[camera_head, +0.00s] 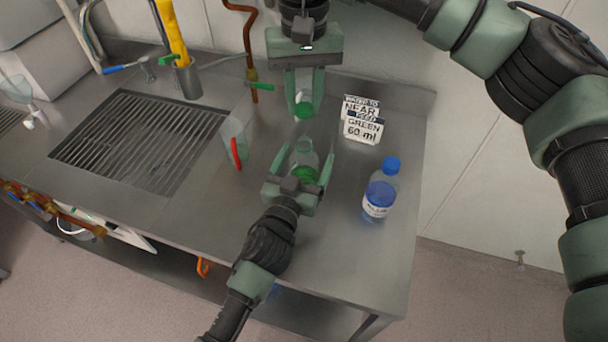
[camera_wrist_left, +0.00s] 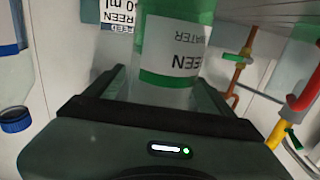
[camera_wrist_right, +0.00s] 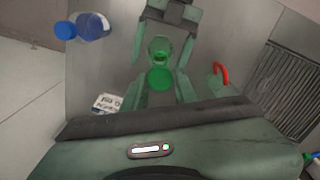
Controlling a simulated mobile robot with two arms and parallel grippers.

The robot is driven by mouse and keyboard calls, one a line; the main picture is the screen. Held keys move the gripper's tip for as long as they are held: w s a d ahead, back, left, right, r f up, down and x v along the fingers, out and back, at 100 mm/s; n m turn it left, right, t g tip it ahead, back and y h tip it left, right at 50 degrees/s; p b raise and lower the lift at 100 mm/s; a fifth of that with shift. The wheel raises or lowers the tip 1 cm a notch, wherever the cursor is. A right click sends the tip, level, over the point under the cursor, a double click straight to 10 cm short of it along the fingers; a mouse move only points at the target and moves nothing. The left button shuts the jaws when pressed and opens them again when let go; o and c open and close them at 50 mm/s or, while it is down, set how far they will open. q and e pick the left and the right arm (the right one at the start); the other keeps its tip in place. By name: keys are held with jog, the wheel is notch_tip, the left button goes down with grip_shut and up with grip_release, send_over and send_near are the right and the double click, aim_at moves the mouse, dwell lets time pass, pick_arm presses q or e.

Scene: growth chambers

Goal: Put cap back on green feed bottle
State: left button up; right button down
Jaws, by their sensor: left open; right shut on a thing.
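The green feed bottle (camera_head: 304,154) stands uncapped on the steel bench, with green liquid low in it. My left gripper (camera_head: 303,165) is open, its fingers on either side of the bottle; the labelled bottle (camera_wrist_left: 172,60) fills the gap in the left wrist view. My right gripper (camera_head: 304,105) is shut on the green cap (camera_head: 303,111), held behind the bottle in the head view and apart from it. In the right wrist view the cap (camera_wrist_right: 160,78) shows between the fingers, with the bottle's open mouth (camera_wrist_right: 160,47) just beyond.
A blue-capped bottle (camera_head: 379,193) stands to the right of the green one. A sign reading GREEN 60 ml (camera_head: 362,122) stands behind. A clear jug with a red handle (camera_head: 236,150) is on the left, beside the grated sink (camera_head: 140,140). The bench's front right is clear.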

pick_arm(q)
jog(key=shift+w+d, duration=0.2)
jog(key=shift+w, duration=0.45)
pick_arm(e)
jog(key=shift+s, duration=0.1)
pick_arm(q)
jog(key=shift+c, duration=0.3)
grip_shut()
pick_arm(e)
jog(key=shift+f, duration=2.45)
jog(key=shift+f, duration=0.1)
jog(key=shift+f, duration=0.8)
jog(key=shift+f, duration=0.55)
